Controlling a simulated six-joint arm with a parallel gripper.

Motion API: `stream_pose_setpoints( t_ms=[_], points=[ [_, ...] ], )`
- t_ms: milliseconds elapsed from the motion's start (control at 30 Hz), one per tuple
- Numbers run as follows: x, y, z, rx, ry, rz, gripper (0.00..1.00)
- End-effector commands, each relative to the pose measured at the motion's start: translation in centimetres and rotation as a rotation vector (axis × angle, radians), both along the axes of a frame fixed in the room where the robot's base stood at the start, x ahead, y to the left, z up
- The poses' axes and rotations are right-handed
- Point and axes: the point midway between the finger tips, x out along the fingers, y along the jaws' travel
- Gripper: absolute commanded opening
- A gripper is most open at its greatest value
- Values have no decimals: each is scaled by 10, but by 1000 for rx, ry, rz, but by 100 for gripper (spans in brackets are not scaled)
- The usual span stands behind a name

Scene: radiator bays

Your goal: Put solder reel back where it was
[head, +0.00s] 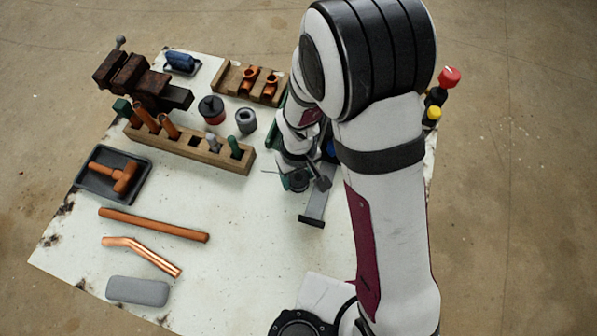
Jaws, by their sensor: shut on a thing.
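My gripper (308,180) is at the right of the white table, below my arm's wrist. It is shut on a small dark green round thing (297,181), which looks like the solder reel. Dark fingers cover part of it, and I cannot tell if it touches anything below. Where the reel stood before is not shown.
A wooden rack (190,147) with several tools stands left of the gripper. Near it are a grey ring (246,121), a black-and-red tin (211,109) and a vise (143,82). The table's middle is clear.

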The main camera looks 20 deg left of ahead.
Motion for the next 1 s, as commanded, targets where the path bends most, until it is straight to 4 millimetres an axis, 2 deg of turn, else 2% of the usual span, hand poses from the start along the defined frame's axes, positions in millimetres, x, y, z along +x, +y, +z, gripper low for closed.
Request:
stream_pose_setpoints(
  t_ms=[33,100,367,467,567,833,1000],
  points=[
    [0,0,-1,0,0,0,67],
    [0,0,0,0,0,0,76],
    [0,0,0,0,0,0,76],
    [1,0,8,1,-1,-1,76],
    [1,1,26,3,-4,0,76],
    [1,1,95,4,-5,0,76],
    [0,0,119,1,-2,1,76]
  ],
)
